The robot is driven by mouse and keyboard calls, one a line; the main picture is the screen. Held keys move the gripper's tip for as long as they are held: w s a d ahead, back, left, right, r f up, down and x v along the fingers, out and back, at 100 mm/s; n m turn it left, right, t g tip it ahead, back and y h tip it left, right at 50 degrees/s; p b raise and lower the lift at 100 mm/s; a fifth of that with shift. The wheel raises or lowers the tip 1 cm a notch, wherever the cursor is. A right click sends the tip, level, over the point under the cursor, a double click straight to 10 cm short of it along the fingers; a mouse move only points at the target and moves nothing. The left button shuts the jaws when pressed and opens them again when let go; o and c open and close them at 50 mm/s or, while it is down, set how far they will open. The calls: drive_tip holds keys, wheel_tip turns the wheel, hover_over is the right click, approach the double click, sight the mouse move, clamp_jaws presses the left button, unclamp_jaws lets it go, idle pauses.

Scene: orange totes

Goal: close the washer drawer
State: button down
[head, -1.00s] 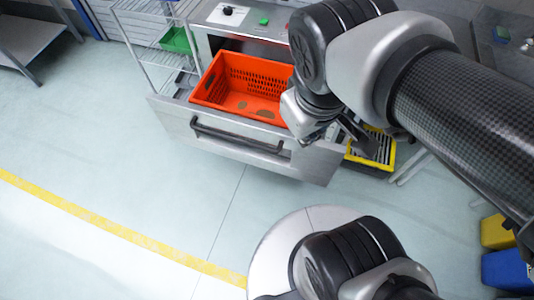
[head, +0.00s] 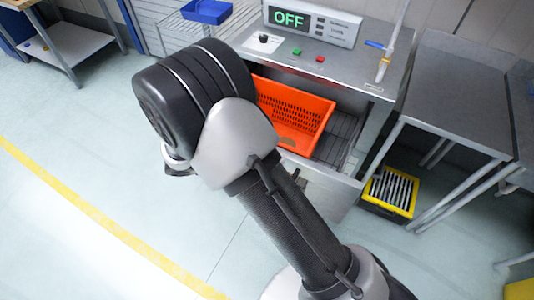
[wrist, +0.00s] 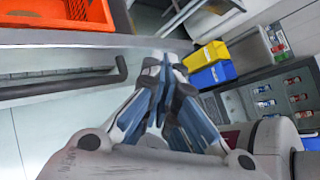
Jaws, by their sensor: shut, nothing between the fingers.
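The washer drawer stands open, with its grey metal front (head: 325,188) partly hidden behind my arm in the head view. An orange perforated tote (head: 300,112) sits in it. In the wrist view the drawer front (wrist: 60,120) lies at the left, with its dark bar handle (wrist: 60,84) and the orange tote (wrist: 55,12) behind its top edge. My gripper (wrist: 165,62) is shut and empty, its tips close to the drawer front, right of the handle's end. I cannot tell whether they touch it. In the head view the fingers are mostly hidden by my arm.
The washer's display (head: 312,22) reads OFF. A yellow-rimmed crate (head: 392,192) stands under the steel table (head: 455,90) on the right. Yellow (wrist: 205,56) and blue (wrist: 212,74) bins show in the wrist view. The floor at the left is open.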

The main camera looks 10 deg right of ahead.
drive_tip(key=s+a+f+n+t+y, duration=0.1)
drive_tip(key=a+f+n+t, duration=0.25)
drive_tip(key=f+n, duration=0.45)
drive_tip(key=s+a+f+n+t+b, duration=0.1)
drive_tip(key=a+f+n+t, duration=0.1)
drive_tip(key=f+n+t, duration=0.6)
drive_tip(key=s+a+f+n+t+y, duration=0.15)
drive_tip(key=f+n, duration=0.35)
drive_tip(key=f, duration=0.6)
drive_tip(key=b+x, duration=0.2)
drive_tip(key=x, duration=1.2)
drive_tip(key=shift+w+r+h, duration=0.2)
drive_tip(key=shift+w+h, duration=0.05)
drive_tip(key=shift+h, duration=0.1)
